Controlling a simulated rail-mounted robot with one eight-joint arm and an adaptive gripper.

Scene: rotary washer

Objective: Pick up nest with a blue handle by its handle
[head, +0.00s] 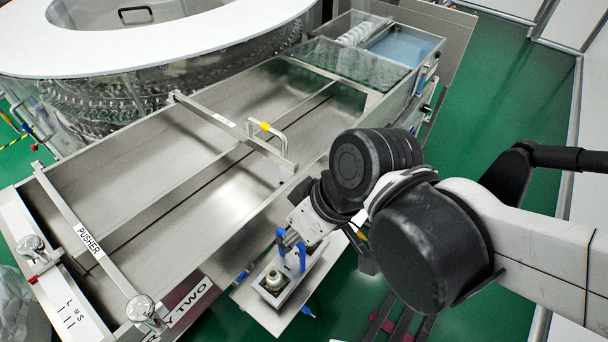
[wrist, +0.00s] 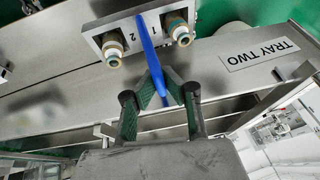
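The nest (wrist: 118,22) is a grey block marked 1 and 2 at the top of the wrist view. A cream and teal capped piece (wrist: 112,52) sits at position 2 and another (wrist: 179,28) at position 1. Its blue handle (wrist: 149,50) runs from the nest toward my gripper (wrist: 158,85). In the head view the nest (head: 287,292) shows at bottom centre, with the upright handle (head: 302,259) beside my gripper. The green fingers come close around the handle's line, but whether they touch it or are closed on it is unclear. My arm hides part of the handle.
The nest stands on a small metal shelf (head: 262,316) beside the long steel trough. A TRAY TWO label (wrist: 267,55) is on the trough's side. The pusher bar (head: 92,243) and a crossbar handle (head: 271,135) stand above the trough. Green floor is open at right.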

